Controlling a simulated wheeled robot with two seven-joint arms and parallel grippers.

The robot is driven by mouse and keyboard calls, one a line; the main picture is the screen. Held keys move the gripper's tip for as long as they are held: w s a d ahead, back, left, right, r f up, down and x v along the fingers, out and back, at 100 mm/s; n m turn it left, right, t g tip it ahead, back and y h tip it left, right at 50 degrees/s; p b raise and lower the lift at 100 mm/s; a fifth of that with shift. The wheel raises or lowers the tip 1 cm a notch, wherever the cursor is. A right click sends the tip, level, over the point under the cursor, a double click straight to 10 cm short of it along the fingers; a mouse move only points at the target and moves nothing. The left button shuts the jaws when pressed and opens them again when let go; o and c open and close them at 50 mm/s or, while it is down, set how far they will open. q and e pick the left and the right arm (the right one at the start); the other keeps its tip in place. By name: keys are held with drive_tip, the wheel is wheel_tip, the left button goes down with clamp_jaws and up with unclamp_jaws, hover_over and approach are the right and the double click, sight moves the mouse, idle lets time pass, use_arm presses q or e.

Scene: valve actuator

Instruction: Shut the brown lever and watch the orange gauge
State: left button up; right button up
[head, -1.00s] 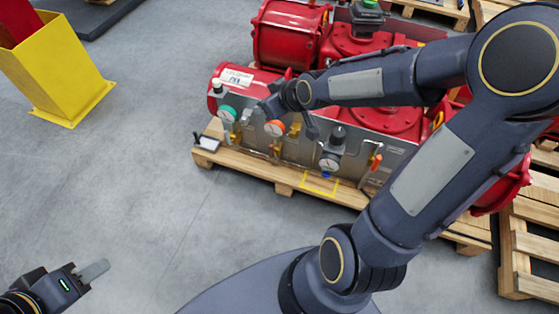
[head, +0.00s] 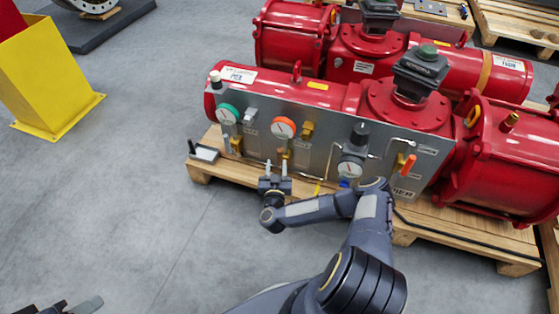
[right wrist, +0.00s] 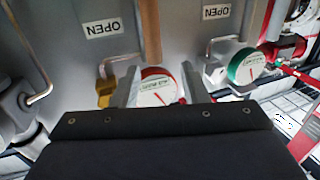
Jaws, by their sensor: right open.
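The orange-rimmed gauge (head: 283,128) is on the grey panel (head: 325,140) of the red actuator. It also shows between my fingers in the right wrist view (right wrist: 155,90); its reading is too small to make out. A brown lever (head: 286,155) hangs below that gauge, and a brown bar stands above the gauge in the wrist view (right wrist: 150,30). My right gripper (head: 277,166) is open and empty, just in front of the panel near the lever's lower end. I cannot tell whether it touches the lever. My left gripper (head: 80,305) is partly cut off at the bottom left.
A green-rimmed gauge (head: 228,114) is left of the orange one. A white-faced gauge (head: 350,170) with a blue knob and an orange handle (head: 408,165) are to the right. The actuator rests on a wooden pallet (head: 235,172). The grey floor at left is clear up to a yellow post (head: 50,75).

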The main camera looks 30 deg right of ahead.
sight(280, 156)
drive_tip(key=shift+w+d+f+m+h+b, duration=0.1)
drive_tip(key=shift+d+f+m+h+b, duration=0.25)
drive_tip(key=shift+d+f, duration=0.2)
drive_tip(key=b+x, duration=0.1)
drive_tip(key=x, duration=0.4)
drive_tip(key=shift+w+f+b, duration=0.1)
drive_tip(key=shift+b, duration=0.25)
drive_tip(key=shift+w+d, duration=0.4)
drive_tip(key=shift+w, duration=0.2)
clamp_jaws()
